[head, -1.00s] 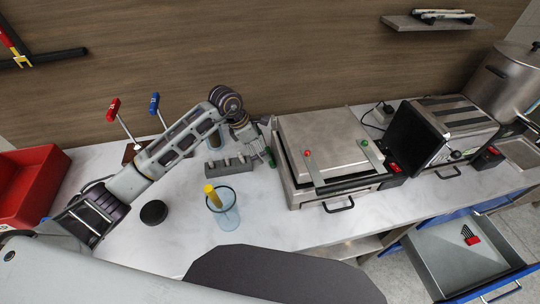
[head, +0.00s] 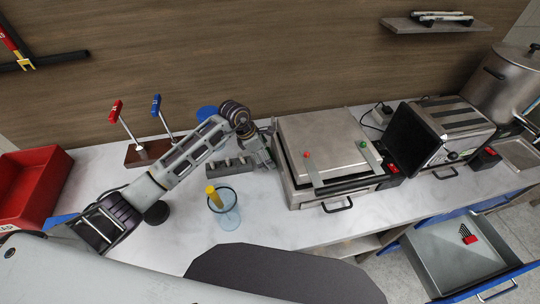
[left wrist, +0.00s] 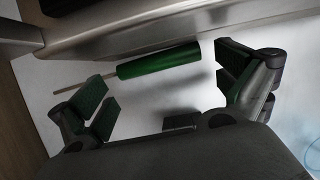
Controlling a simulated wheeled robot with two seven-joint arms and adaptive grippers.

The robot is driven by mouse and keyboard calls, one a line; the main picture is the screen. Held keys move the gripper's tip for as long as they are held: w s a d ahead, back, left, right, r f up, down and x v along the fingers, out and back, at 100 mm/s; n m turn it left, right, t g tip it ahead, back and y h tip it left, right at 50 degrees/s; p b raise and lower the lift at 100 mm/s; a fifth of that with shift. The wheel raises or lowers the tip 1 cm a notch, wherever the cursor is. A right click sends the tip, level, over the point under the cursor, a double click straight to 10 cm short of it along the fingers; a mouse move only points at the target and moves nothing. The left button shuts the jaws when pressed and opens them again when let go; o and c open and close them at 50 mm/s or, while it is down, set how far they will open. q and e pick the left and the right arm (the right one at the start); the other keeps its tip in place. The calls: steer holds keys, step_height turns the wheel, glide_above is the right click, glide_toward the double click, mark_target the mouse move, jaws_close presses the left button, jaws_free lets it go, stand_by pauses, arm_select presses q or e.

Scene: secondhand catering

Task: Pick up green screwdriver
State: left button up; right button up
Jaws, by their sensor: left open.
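The green screwdriver (left wrist: 158,62) lies on the white counter in the left wrist view, its thin shaft pointing left, close to a metal edge. My left gripper (left wrist: 165,88) is open, with its green-padded fingers spread on either side of the screwdriver's length. The handle appears just beyond the fingertips, and I cannot tell whether they touch it. In the head view my left gripper (head: 265,160) is beside the left side of the press grill, and the screwdriver is hidden there. My right gripper is not in view.
The metal press grill (head: 322,150) stands directly right of my left gripper. A grey block (head: 228,168) with slots is to its left. A glass (head: 228,217) with a yellow-handled tool stands nearer. A wooden holder (head: 140,152) with red and blue T-handles is at left.

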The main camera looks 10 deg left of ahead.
arm_select(q)
steer(key=shift+d+f, duration=0.15)
steer(key=shift+f, duration=0.25)
steer(key=c, duration=1)
steer(key=shift+r, duration=0.15)
